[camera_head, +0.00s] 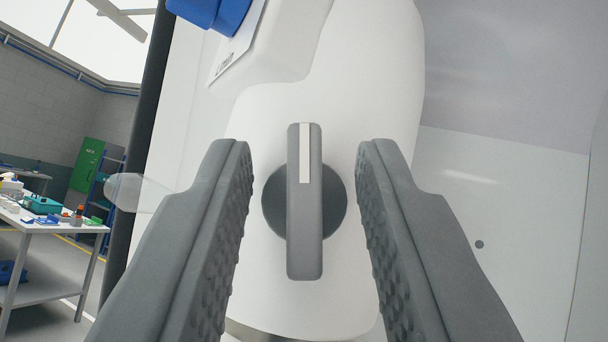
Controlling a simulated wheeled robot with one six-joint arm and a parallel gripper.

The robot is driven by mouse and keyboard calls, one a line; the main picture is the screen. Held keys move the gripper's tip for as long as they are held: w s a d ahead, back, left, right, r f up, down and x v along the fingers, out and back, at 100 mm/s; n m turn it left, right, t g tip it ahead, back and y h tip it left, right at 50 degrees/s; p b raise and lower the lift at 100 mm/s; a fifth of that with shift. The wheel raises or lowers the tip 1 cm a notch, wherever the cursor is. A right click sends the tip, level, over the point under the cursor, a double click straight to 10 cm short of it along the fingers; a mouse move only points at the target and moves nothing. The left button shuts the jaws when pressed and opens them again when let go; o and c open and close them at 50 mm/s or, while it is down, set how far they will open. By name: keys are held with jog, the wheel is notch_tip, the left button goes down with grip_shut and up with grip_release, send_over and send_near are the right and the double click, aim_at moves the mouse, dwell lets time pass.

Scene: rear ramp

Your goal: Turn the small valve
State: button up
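The small valve is a grey knob (305,235) with a long raised bar handle and a round darker base, on the front of a white rounded housing (385,90). Its bar stands upright in the picture, with a white stripe along the upper half. My gripper (304,165) is open, with one ridged grey finger to the left of the knob and one to the right. A gap shows between each finger and the knob. Nothing is held.
A blue part (212,10) and a printed label (236,45) sit at the upper left of the housing. A dark vertical post (152,130) stands to the left. Farther back are a white table (50,225) with small items and a green cabinet (86,165). A pale panel (500,200) lies to the right.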

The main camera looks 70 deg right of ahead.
jog(key=c, duration=0.6)
jog(key=m+g+h, duration=0.1)
jog(key=m+g, duration=0.1)
jog(key=m, duration=0.1)
jog(key=shift+w+g+h, duration=0.1)
jog(key=shift+g+h, duration=0.2)
jog(key=shift+h, duration=0.1)
jog(key=shift+m+g+h, duration=0.9)
jog(key=shift+m+g, duration=0.8)
jog(key=shift+m, duration=0.5)
jog(key=o, duration=0.6)
jog(key=shift+a, duration=0.1)
jog(key=v, duration=1.7)
jog(key=shift+a+f, duration=0.15)
